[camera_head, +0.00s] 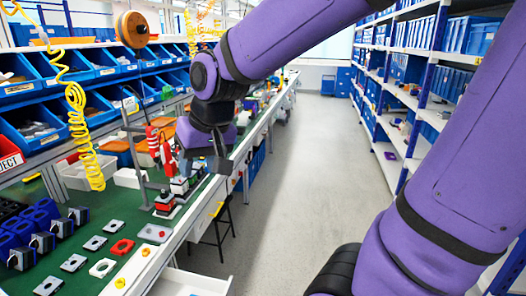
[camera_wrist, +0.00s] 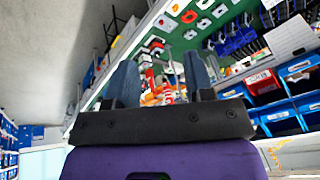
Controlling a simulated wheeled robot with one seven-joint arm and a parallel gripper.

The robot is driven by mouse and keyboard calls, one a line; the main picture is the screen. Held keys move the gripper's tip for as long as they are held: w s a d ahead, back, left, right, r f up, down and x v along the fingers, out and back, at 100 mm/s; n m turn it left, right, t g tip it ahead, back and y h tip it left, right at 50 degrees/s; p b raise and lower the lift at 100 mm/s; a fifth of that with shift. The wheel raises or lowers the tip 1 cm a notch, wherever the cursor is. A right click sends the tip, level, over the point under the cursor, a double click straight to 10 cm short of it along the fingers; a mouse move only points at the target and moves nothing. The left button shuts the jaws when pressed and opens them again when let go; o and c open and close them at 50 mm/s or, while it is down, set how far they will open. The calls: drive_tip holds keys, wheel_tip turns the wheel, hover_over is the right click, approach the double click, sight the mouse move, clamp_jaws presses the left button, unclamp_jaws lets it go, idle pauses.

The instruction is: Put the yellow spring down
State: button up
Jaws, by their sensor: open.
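My gripper (camera_head: 182,160) is above the green workbench, near a cluster of red, white and dark parts. In the wrist view its two blue-grey fingers (camera_wrist: 159,66) stand apart, with nothing clearly held between them. Red, orange and white parts show beyond the gap, on the bench. I cannot make out a loose yellow spring in or under the gripper. A coiled yellow hose (camera_head: 88,140), spring-like in shape, hangs at the left in the head view, apart from my gripper.
The green workbench (camera_head: 103,260) carries several small grey, white and red plates at the near end. Blue bins (camera_head: 30,125) line its back. A white drawer (camera_head: 190,284) stands open below. The aisle floor (camera_head: 290,190) is clear; shelves (camera_head: 398,150) stand at the right.

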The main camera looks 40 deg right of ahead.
drive_tip(key=s+d+r, duration=0.2)
drive_tip(key=s, duration=0.4)
drive_tip(key=s+d+r+n+t+h, duration=0.1)
drive_tip(key=s+d+r, duration=0.1)
drive_tip(key=s, duration=0.4)
drive_tip(key=shift+d+r, duration=0.35)
drive_tip(key=shift+d, duration=0.45)
